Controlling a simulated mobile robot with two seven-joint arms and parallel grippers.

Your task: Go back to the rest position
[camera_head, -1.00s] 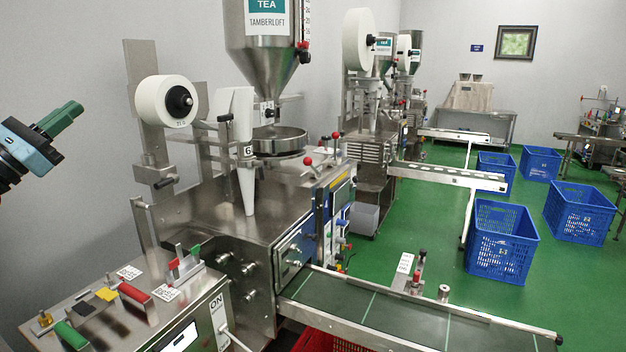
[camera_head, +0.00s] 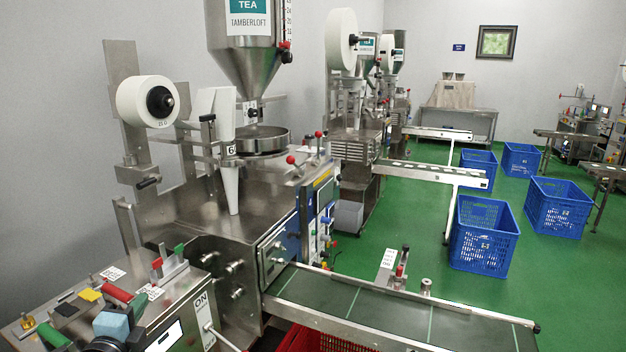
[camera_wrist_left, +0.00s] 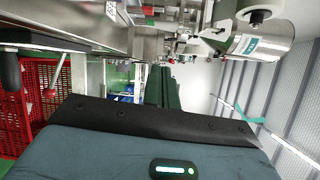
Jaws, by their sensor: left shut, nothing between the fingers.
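My left gripper (camera_head: 139,301) shows at the lower left of the head view, a teal block with dark green fingers. It is low, in front of the control panel of the near tea machine, and overlaps the panel in the picture. In the left wrist view its green fingers (camera_wrist_left: 166,88) lie together, shut and empty. My right gripper is not in view.
The control panel (camera_head: 185,292) has coloured levers. The steel tea machine (camera_head: 190,215) stands behind it. A conveyor (camera_head: 390,312) runs to the right, above a red crate (camera_head: 310,338). Blue crates (camera_head: 484,238) stand on the green floor.

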